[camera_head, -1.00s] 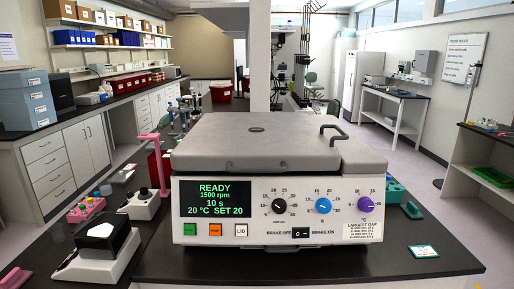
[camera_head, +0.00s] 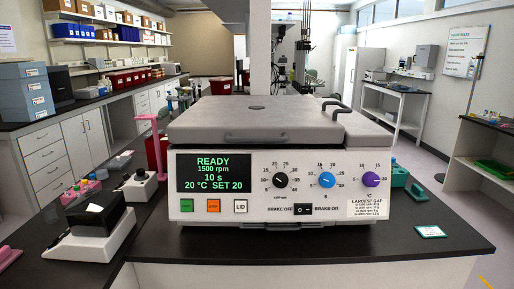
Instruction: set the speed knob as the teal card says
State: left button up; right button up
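A centrifuge (camera_head: 258,228) with its grey lid shut stands on the dark bench. Its display (camera_head: 213,173) reads READY, 1500 rpm, 10 s, 20 °C, SET 20. The black knob (camera_head: 280,180) has a numbered scale and what looks like an rpm label; I cannot read its pointer exactly. A blue knob (camera_head: 326,180) and a purple knob (camera_head: 371,180) sit to its right. A small teal-edged card (camera_head: 430,231) lies on the bench right of the centrifuge; its text is too small to read.
Green (camera_head: 187,206), orange (camera_head: 214,206) and LID (camera_head: 240,206) buttons and a brake switch (camera_head: 304,210) are below the display and knobs. A black-and-white device (camera_head: 92,228) and a small knobbed box (camera_head: 140,185) stand at the left. The bench is clear around the card.

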aim_at(281, 180)
jog(key=i+l+z, duration=1)
jog(key=k+j, duration=0.05)
